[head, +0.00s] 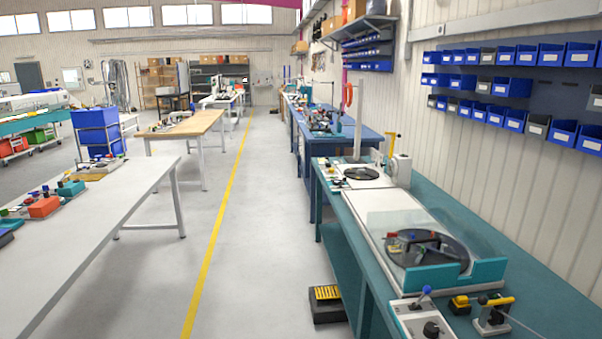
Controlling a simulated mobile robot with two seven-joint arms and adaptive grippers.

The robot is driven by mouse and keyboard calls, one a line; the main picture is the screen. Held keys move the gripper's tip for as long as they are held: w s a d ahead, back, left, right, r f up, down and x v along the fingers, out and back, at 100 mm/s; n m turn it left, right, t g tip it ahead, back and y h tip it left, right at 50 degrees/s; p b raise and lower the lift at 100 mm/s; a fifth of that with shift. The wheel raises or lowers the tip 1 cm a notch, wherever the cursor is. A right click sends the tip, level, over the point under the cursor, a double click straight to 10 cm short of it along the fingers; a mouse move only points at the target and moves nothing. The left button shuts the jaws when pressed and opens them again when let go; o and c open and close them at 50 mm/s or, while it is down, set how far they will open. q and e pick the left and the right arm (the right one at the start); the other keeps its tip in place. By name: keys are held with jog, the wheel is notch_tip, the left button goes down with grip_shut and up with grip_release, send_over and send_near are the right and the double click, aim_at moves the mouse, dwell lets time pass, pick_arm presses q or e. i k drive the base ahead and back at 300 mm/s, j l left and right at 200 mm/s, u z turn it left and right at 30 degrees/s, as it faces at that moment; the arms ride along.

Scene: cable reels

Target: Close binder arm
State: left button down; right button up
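On the teal workbench (470,212) at the right stands a reel machine with a dark round turntable (464,258) behind a clear guard. Farther back is a smaller dark disc (361,174) beside an upright yellow-handled lever (391,142). I cannot tell which of these is the binder arm, or whether it is open. Neither gripper is in view.
A control box with a blue-knobbed lever (425,293) sits at the bench's near end. A black and yellow pedal box (327,301) stands on the floor beside the bench. A grey table (100,225) is at the left. The floor aisle with a yellow line (221,245) is clear.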

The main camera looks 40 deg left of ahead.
aim_at(394, 134)
jog(key=u, duration=0.9)
jog(key=i+j+u, duration=0.75)
jog(key=i, duration=0.55)
jog(key=i+l+u, duration=0.1)
jog(key=i+u, duration=0.25)
jog(key=i, duration=2.15)
jog(key=i+z, duration=0.15)
jog(key=i, duration=0.4)
jog(key=i+j+z, duration=0.15)
jog(key=i, duration=0.4)
jog(key=i+j+z, duration=0.15)
jog(key=i, duration=0.4)
